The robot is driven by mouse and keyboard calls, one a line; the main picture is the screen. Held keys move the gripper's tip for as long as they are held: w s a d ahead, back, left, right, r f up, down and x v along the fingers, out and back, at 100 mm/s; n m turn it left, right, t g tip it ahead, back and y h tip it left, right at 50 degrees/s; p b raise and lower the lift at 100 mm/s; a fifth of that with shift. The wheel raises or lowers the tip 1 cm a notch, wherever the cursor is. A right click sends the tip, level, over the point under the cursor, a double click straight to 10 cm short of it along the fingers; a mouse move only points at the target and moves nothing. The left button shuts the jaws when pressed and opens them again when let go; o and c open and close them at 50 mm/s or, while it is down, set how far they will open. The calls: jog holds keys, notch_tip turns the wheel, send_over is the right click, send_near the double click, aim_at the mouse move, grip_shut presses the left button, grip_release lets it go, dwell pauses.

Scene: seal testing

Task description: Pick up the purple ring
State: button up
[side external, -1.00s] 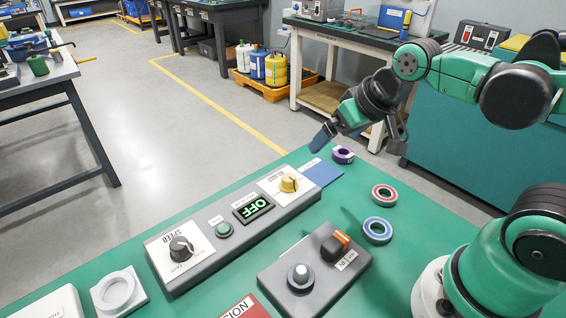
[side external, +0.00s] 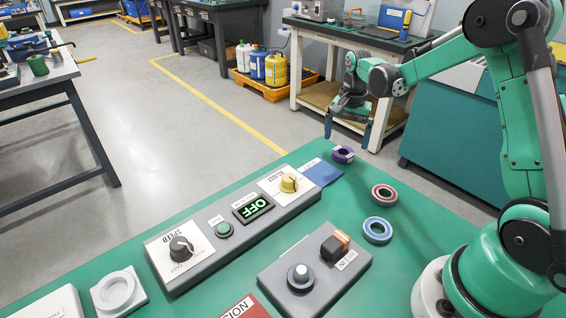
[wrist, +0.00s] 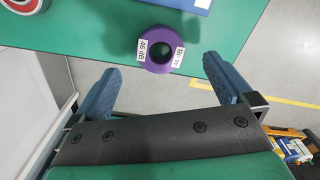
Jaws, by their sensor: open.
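The purple ring (side external: 343,154) lies flat near the far corner of the green bench top, beside a blue pad. In the wrist view the purple ring (wrist: 161,49) shows two white labels and sits ahead of and between my fingertips. My gripper (side external: 348,132) is above the ring in the side external view, with its two fingers pointing down. In the wrist view my gripper (wrist: 157,75) has its blue fingers spread wide, with nothing between them. A red ring (side external: 384,194) and a blue ring (side external: 377,230) lie nearer on the bench.
A grey control panel (side external: 215,262) with knobs and an OFF display runs along the bench's left side. A smaller switch box (side external: 330,284) stands in front of the rings. The blue pad (side external: 322,173) lies next to the purple ring. The bench edge is close to the ring.

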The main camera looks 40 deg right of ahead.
aim_at(344, 147)
jog(key=shift+f, duration=1.9)
grip_shut()
jog(key=shift+r, duration=0.15)
